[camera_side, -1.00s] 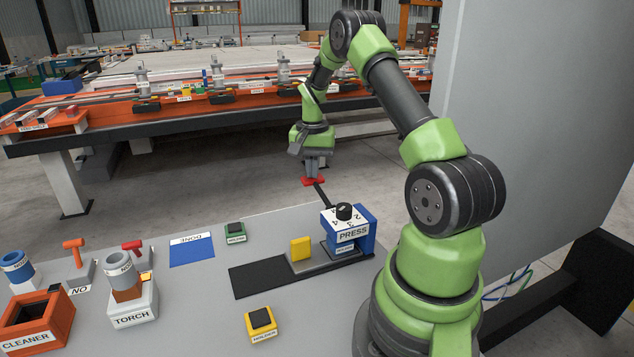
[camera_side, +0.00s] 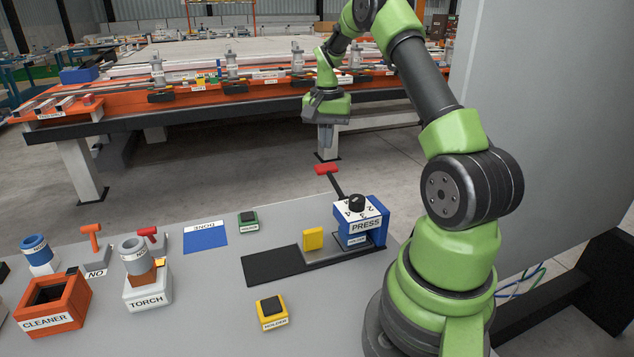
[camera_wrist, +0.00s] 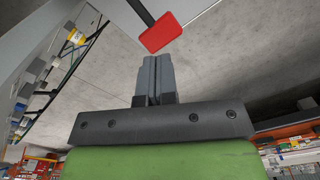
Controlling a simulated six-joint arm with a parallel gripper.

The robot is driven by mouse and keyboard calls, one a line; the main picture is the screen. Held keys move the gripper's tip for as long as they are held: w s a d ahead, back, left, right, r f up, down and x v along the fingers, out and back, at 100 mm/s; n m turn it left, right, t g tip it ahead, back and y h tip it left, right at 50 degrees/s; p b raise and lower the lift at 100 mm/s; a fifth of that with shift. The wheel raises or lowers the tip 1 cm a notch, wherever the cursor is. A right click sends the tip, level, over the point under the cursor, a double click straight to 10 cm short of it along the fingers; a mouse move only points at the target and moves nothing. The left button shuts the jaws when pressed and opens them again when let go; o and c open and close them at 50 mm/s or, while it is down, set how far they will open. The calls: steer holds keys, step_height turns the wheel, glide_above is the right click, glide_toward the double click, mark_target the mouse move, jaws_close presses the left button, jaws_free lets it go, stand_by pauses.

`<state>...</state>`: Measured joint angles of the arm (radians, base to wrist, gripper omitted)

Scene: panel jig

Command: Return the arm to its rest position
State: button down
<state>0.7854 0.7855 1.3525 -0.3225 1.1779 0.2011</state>
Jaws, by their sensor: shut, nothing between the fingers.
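My gripper (camera_side: 326,136) hangs fingers-down beyond the back edge of the grey table, its two fingers together with nothing between them. In the wrist view my gripper (camera_wrist: 155,62) also shows its fingers closed side by side. Just below the fingertips, apart from them, is the red handle (camera_side: 326,169) on a dark lever of the blue press (camera_side: 376,222). The red handle (camera_wrist: 163,33) lies ahead of the fingertips in the wrist view. My arm is bent, raised above the table's right side.
On the table stand a yellow block (camera_side: 313,239), a yellow holder (camera_side: 271,310), a green holder (camera_side: 249,222), the torch stand (camera_side: 147,294) and the orange cleaner box (camera_side: 53,322). A blue done mat (camera_side: 205,237) lies flat. An orange workbench (camera_side: 200,92) stands behind.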

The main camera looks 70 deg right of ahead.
steer(key=a+r+n+t, duration=0.3)
steer(key=a+r+n, duration=0.2)
steer(key=a+r, duration=0.95)
steer(key=s+a+n+t+y, duration=0.2)
steer(key=s+a+n+t, duration=0.2)
steer(key=s+a, duration=0.8)
steer(key=a+n, duration=0.2)
steer(key=a, duration=0.1)
steer(key=shift+s+a+r, duration=0.2)
steer(key=shift+s+r, duration=0.05)
steer(key=shift+s, duration=0.15)
